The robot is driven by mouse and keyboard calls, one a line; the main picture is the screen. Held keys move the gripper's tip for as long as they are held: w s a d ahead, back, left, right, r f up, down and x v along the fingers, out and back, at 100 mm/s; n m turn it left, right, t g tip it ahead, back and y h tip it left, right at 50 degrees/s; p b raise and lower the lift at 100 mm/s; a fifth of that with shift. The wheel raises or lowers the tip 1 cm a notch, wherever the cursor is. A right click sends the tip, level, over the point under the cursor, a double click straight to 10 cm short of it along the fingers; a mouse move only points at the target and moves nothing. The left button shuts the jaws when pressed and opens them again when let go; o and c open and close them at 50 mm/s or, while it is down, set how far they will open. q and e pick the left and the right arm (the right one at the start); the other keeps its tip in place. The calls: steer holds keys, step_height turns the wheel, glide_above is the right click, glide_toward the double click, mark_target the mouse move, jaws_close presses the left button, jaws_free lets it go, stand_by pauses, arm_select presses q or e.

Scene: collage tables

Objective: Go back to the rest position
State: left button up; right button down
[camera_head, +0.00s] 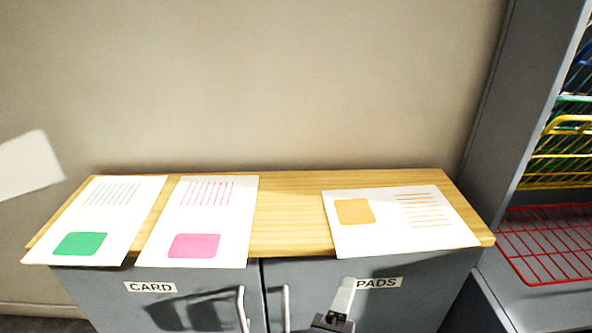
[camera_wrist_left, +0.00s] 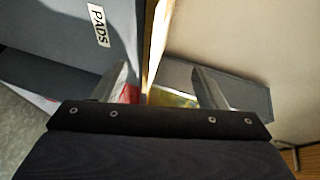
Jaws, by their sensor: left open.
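My left gripper (camera_head: 341,298) shows at the bottom of the head view, in front of the grey cabinet's right door, just below and left of the PADS label (camera_head: 379,283). In the left wrist view the gripper (camera_wrist_left: 160,88) has its two fingers well apart with nothing held between them. The PADS label (camera_wrist_left: 98,25) also shows there, turned sideways. Part of the left gripper is cut off by the bottom edge of the head view. My right gripper is not in view.
The wooden cabinet top (camera_head: 290,215) holds a green-block sheet (camera_head: 118,215), a pink-block sheet (camera_head: 205,215) and an orange-block sheet (camera_head: 385,235). Bare wood lies between pink and orange. Door handles (camera_head: 243,308) stick out. A red wire rack (camera_head: 550,245) stands at right.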

arm_select(q)
steer(key=w+a+f+n+g+y, duration=0.25)
steer(key=a+n+y, duration=0.2)
steer(key=a, duration=0.55)
steer(key=w+a+f+n+g+y, duration=0.25)
steer(key=a+f+n, duration=0.2)
steer(key=a, duration=0.55)
steer(key=s+a+f+n+g+h, duration=0.2)
steer(key=s+a+f+n+g, duration=0.25)
steer(key=s+a+n, duration=0.4)
step_height(320, 180, up, 26)
steer(key=s+d+n+h+p, duration=0.1)
steer(key=n+p, duration=0.4)
steer(key=p, duration=1.8)
steer(key=shift+s+h, duration=0.15)
steer(key=shift+h, duration=0.75)
steer(key=shift+r+t, duration=0.1)
steer(key=shift+t, duration=0.15)
